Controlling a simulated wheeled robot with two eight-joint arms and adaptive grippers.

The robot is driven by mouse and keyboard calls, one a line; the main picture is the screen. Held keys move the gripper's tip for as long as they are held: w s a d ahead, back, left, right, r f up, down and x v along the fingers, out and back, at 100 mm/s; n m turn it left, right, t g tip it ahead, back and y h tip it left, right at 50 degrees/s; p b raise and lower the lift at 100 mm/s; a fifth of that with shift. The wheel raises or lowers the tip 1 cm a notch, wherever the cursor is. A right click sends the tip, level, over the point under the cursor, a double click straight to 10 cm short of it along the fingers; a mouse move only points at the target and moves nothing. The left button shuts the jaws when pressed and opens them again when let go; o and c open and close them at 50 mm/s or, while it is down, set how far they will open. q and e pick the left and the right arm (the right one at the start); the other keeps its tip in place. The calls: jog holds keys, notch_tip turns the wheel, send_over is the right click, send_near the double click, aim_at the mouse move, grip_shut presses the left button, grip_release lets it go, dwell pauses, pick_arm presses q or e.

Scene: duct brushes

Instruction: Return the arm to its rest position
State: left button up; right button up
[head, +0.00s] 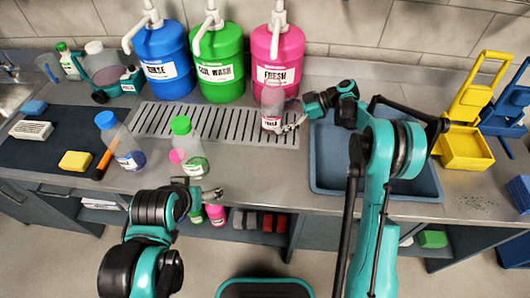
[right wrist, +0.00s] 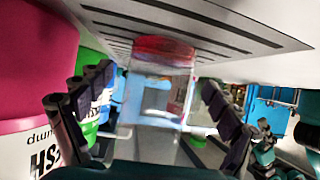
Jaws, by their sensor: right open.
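My right gripper (head: 297,122) is at the drain grate, beside a clear bottle (head: 272,100) with a small label and some red at its base. The bottle stands upright on the grate under the pink FRESH jug (head: 278,55). In the right wrist view, which looks upside down, the bottle (right wrist: 160,95) is between the two spread fingers, with gaps on both sides. My right gripper is open. My left gripper (head: 203,188) hangs near the counter's front edge, its fingers apart and empty, by a green-capped bottle (head: 190,152).
A blue-capped bottle (head: 122,145) stands on the counter at left, near a yellow sponge (head: 76,161). Blue (head: 167,60) and green (head: 218,62) jugs stand behind the grate (head: 165,121). A blue basin (head: 330,165) lies under my right arm. Yellow wringer (head: 462,145) at right.

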jog(key=v, duration=1)
jog(key=shift+d+r, duration=0.1)
jog(key=shift+d, duration=0.1)
jog(key=s+a+r+m+t+h, duration=0.1)
jog(key=s+r+m+h, duration=0.2)
jog(key=s+m, duration=0.3)
jog(key=s+a+r+m+t+h, duration=0.1)
jog(key=s+r+m+t+h, duration=0.2)
jog(key=s, duration=0.6)
jog(key=s+d+f+m+t+h, duration=0.1)
jog(key=s+d+m+h, duration=0.1)
jog(key=s, duration=0.3)
jog(key=s+d+f+m+t+h, duration=0.1)
jog(key=s+f+m+h, duration=0.1)
jog(key=s+m, duration=0.2)
jog(key=s+d+f+m+t+h, duration=0.1)
jog(key=s+d+f+m+h, duration=0.1)
jog(key=s, duration=0.6)
jog(key=shift+d+f+m, duration=0.25)
jog(key=shift+d+m, duration=0.15)
jog(key=shift+m, duration=0.1)
